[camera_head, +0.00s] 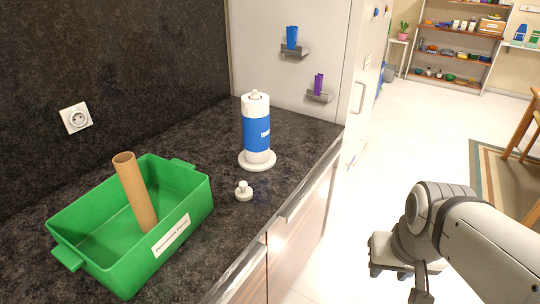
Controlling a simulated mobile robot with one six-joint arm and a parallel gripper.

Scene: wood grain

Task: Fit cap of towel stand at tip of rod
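The towel stand (257,163) stands upright on the dark counter, with a white paper roll in a blue wrapper (256,130) around its rod. The rod tip (254,94) shows just above the top of the roll. A small white knobbed cap (244,191) sits on the counter, in front of the stand's base and apart from it. My gripper (389,272) is at the lower right, out over the floor and away from the counter. It is small and partly hidden by my arm, so its opening is unclear. I see nothing held in it.
A green bin (197,203) holding a cardboard tube (136,190) stands left of the cap. A tall cabinet (310,60) with two small ledges rises behind the stand. The counter edge (290,205) lies between my arm and the cap. The floor around my arm is clear.

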